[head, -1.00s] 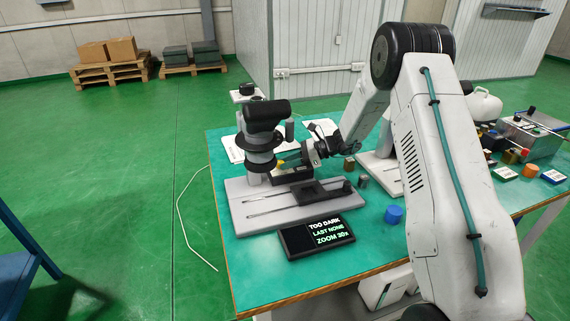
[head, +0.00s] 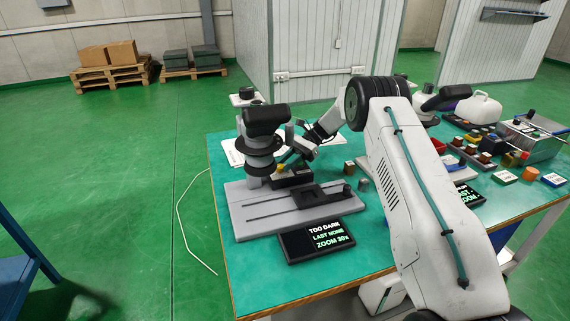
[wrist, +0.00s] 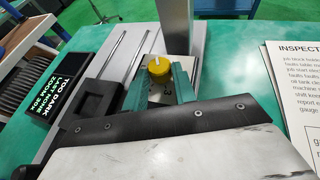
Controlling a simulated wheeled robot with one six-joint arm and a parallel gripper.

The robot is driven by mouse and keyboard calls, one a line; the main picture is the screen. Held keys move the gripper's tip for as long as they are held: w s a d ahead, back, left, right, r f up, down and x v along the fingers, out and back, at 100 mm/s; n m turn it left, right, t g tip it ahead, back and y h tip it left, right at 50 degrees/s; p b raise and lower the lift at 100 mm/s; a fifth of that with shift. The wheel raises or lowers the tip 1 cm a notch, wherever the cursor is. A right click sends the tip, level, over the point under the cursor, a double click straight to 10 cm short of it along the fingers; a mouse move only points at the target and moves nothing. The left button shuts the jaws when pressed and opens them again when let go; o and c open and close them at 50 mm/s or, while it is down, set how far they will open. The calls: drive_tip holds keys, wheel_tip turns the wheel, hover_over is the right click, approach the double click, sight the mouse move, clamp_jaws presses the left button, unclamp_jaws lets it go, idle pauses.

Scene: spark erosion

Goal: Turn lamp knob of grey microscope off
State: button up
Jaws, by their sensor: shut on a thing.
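The grey microscope (head: 262,145) stands at the left of the green table, with a black head and a light grey base plate (head: 250,222). The yellow lamp knob (wrist: 158,65), with a white pointer line, shows in the wrist view above a small metal plate. My gripper (wrist: 160,84) has its green fingers on either side of the knob, shut on it. In the head view the knob is a small yellow spot (head: 281,168) beside my gripper. The display (head: 317,239) in front of the base reads "TOO DARK", "LAST NONE", "ZOOM 30x".
A black sliding stage (head: 305,195) sits on the base plate rails. A printed sheet (wrist: 292,95) lies to the right in the wrist view. A second microscope (head: 430,105), small blocks and a metal box (head: 535,140) stand at the right.

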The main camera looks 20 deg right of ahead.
idle(0.4)
drive_tip(key=o, duration=1)
drive_tip(key=v, duration=0.7)
drive_tip(key=shift+w+d+r, duration=0.15)
drive_tip(key=shift+w+d, duration=0.1)
drive_tip(key=shift+d, duration=0.05)
